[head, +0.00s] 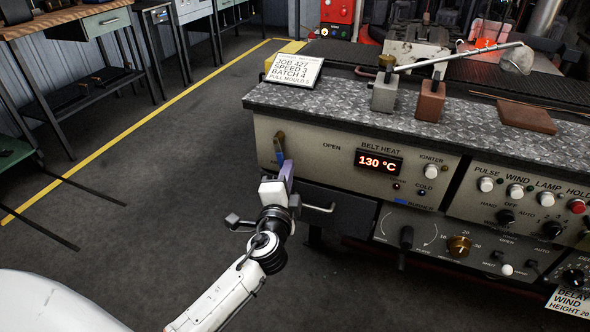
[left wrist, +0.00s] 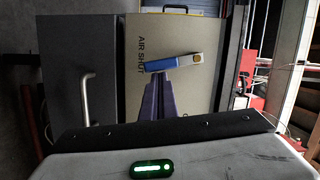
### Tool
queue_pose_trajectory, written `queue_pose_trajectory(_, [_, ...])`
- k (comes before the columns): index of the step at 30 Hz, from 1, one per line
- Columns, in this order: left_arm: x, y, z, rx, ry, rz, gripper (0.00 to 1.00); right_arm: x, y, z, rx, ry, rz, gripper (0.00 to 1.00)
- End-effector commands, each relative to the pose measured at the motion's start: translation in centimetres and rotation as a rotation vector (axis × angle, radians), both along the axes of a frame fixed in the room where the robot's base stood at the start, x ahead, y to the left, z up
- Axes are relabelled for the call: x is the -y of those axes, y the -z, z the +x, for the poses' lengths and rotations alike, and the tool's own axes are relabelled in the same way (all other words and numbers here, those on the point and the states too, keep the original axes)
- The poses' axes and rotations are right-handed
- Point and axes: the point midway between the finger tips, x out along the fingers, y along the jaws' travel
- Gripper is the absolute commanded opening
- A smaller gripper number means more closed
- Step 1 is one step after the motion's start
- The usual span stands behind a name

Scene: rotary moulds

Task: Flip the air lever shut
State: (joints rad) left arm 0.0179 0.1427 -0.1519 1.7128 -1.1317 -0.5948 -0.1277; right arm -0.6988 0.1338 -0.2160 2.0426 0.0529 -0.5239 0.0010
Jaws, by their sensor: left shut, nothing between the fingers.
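The air lever (head: 280,154) is on the left end of the grey control panel, with a brass pivot above and a blue handle hanging down, tilted slightly to the right. In the left wrist view the lever (left wrist: 175,63) appears sideways, its handle end beside the printed words AIR SHUT. My left gripper (head: 288,165) is shut and empty, its purple fingers just right of the handle and partly covering its lower end in the head view. In the left wrist view the fingertips (left wrist: 160,78) are at the handle's edge; I cannot tell whether they touch.
The panel carries a 130 °C display (head: 379,162) and several knobs. A dark drawer (head: 340,212) with a metal handle is below the lever. A job card (head: 294,70) stands on the bench top (head: 330,100).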

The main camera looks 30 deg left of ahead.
Motion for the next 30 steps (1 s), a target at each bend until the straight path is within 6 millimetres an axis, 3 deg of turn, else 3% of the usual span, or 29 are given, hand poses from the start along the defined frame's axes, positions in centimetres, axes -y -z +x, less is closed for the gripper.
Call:
queue_pose_trajectory(4, [-0.7,0.7,-0.1,-0.015,-0.001,0.100,0.00,0.1,1.4,-0.5,-0.012,-0.002,-0.002,0.00])
queue_pose_trajectory(13, [-0.3,0.3,-0.1,-0.014,0.000,0.093,0.00,0.3,0.9,-0.4,-0.010,-0.003,-0.005,0.00])
queue_pose_trajectory(20, [3.2,0.0,0.3,-0.013,-0.002,0.091,0.00,0.3,1.5,-0.3,-0.005,-0.003,-0.003,0.00])
queue_pose_trajectory(30, [6.1,-0.2,-6.6,-0.018,-0.002,0.095,0.00,0.3,1.2,0.0,0.002,-0.003,-0.004,0.00])
